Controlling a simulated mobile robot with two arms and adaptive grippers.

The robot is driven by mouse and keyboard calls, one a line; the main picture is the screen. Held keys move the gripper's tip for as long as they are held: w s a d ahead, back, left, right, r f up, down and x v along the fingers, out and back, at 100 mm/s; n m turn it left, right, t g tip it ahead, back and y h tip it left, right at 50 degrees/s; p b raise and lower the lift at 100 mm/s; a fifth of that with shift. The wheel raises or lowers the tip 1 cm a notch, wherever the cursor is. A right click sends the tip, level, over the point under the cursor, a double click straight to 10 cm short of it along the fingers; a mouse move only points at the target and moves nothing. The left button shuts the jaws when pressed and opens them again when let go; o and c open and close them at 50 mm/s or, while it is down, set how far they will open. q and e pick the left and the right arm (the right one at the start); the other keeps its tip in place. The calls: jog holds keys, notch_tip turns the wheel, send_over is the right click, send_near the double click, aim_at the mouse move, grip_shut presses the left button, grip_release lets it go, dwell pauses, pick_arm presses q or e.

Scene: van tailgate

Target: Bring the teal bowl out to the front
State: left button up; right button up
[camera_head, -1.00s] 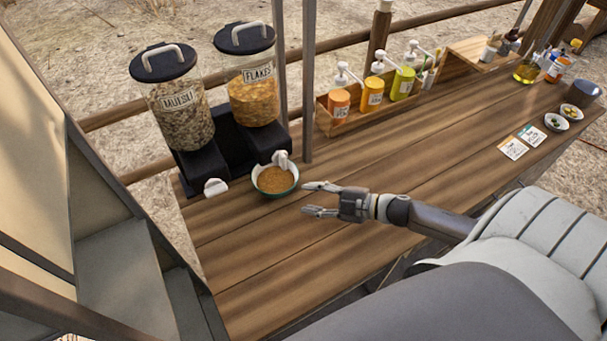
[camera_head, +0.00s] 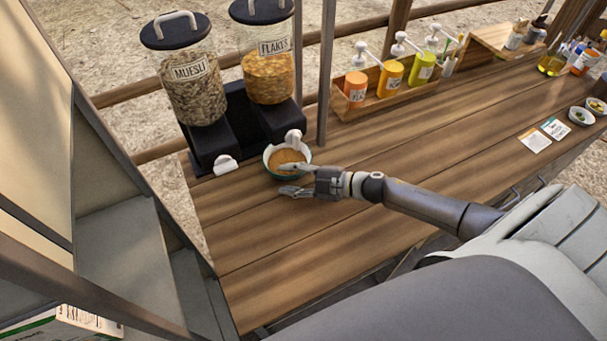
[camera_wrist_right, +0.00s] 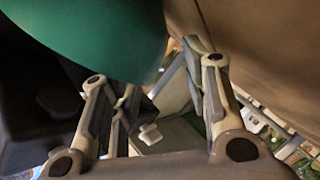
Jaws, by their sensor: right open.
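The teal bowl (camera_head: 273,172), filled with brown flakes or grain, sits upright on the wooden counter under the spout of the FLAKES dispenser (camera_head: 268,78). My right gripper (camera_head: 285,179) is open at the bowl's near right side. In the head view its upper finger overlaps the bowl's rim and its lower finger lies in front of the bowl; I cannot tell whether they touch it. In the right wrist view the bowl's teal outside (camera_wrist_right: 95,35) fills the upper left, close to the open fingers (camera_wrist_right: 150,72). My left gripper is not in view.
The MUESLI dispenser (camera_head: 190,85) stands left of the FLAKES one, on a black stand. A post (camera_head: 325,85) rises behind the bowl. Bottles stand in a wooden rack (camera_head: 345,106) at the back. The front counter (camera_head: 270,230) is clear.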

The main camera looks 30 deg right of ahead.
jog(key=shift+w+a+f, duration=0.1)
jog(key=shift+w+a, duration=0.05)
jog(key=shift+w, duration=0.05)
grip_shut()
dwell(0.3)
jog(key=shift+s+p, duration=0.55)
jog(key=shift+s, duration=0.7)
jog(key=shift+s+a+p, duration=0.15)
jog(key=shift+s+p, duration=0.55)
jog(key=shift+s, duration=1.35)
jog(key=shift+s+a+p, duration=0.15)
jog(key=shift+s+p, duration=0.5)
jog(key=shift+s, duration=1.4)
jog(key=shift+s+a+p, duration=0.15)
jog(key=shift+s+p, duration=0.45)
jog(key=shift+s, duration=1.55)
jog(key=shift+s+a+p, duration=0.1)
jog(key=shift+s+p, duration=0.45)
jog(key=shift+s, duration=1.55)
jog(key=shift+c, duration=1.2)
grip_release()
